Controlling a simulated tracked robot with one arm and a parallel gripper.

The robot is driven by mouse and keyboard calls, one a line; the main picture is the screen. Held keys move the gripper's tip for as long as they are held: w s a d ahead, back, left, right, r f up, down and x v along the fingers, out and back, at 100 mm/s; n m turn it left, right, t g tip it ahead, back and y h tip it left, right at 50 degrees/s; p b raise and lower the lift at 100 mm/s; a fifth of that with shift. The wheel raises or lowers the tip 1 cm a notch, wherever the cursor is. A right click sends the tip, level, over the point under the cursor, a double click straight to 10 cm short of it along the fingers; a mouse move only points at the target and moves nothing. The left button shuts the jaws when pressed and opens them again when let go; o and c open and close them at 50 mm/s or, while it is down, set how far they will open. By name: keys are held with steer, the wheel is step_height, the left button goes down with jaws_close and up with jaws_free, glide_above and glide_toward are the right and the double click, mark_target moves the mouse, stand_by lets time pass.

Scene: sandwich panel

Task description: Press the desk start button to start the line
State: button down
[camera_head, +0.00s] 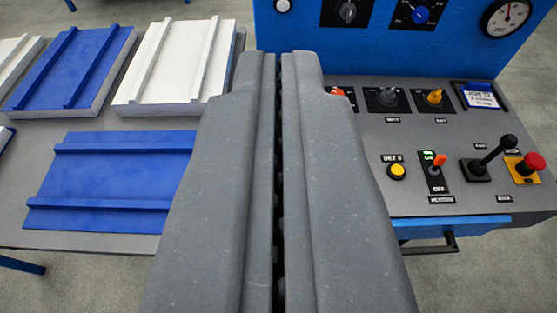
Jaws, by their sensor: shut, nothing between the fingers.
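My gripper (281,70) fills the middle of the view, its two grey fingers shut together with nothing between them. The control desk (440,125) lies to the right and beyond it. On the desk I see a round yellow button (397,171) with a small label that I cannot read surely. A red mushroom button (530,164) on a yellow base sits at the far right. I cannot tell which control is the start button. The desk's left part is hidden behind the fingers. The gripper overlaps the desk's left edge in view; contact cannot be told.
The desk also has an orange-tipped switch (439,161), a black lever (494,155), rotary knobs (387,97) and a card (481,96). A blue upright panel (455,50) with a gauge (506,16) rises behind. At left, blue panels (115,180) and white panels (176,62) lie on a grey table (40,120).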

steer(key=w+f+n+g+h+p, duration=0.2)
steer(key=w+f+g+p, duration=0.35)
steer(key=w+f, duration=0.9)
steer(key=w+f+n+p, duration=0.1)
steer(key=w+f+p, duration=0.2)
steer(key=f, duration=0.6)
steer(key=w+f+n+g+p, duration=0.1)
steer(key=w+f+p, duration=0.3)
steer(key=f, duration=0.5)
steer(key=shift+w+a+n+h, duration=0.4)
steer(key=shift+w+n, duration=0.3)
steer(key=shift+w, duration=0.3)
steer(key=shift+f, duration=0.1)
steer(key=shift+d+f+b, duration=0.1)
steer(key=shift+f+b, duration=2.2)
steer(key=shift+f, duration=2)
steer(key=shift+f, duration=0.1)
steer(key=shift+f, duration=0.2)
